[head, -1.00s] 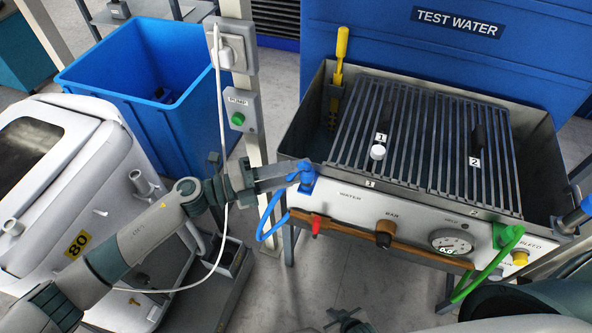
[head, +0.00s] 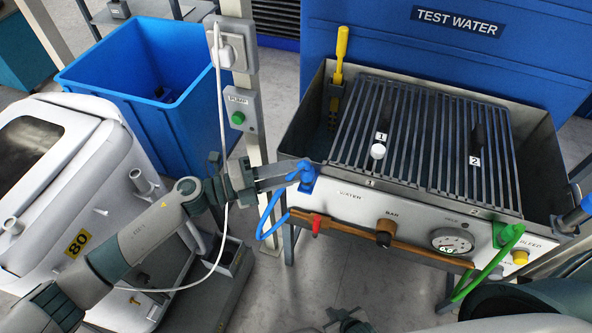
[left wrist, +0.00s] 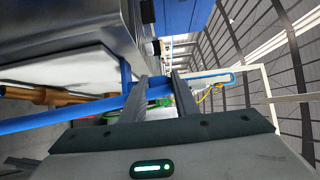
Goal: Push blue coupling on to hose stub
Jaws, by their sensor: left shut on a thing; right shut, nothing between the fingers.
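My left gripper (head: 297,174) is shut on the blue coupling (head: 306,180) at the left front corner of the test bench. A blue hose (head: 263,222) loops down below the coupling; it also shows in the left wrist view (left wrist: 62,117), running toward the fingers (left wrist: 160,92). The hose stub is not clearly visible; the coupling and fingers may cover it. I cannot tell whether the coupling is seated on a stub. My right gripper (head: 348,322) is shut and empty at the bottom edge of the head view, well apart from the bench.
The bench panel carries a red tap (head: 316,224), a brown knob (head: 384,234), a gauge (head: 452,241) and a green hose (head: 482,277). A slatted grate (head: 425,145) lies on the tank. A white cable (head: 221,120) hangs close to my left arm. A blue bin (head: 150,75) stands behind.

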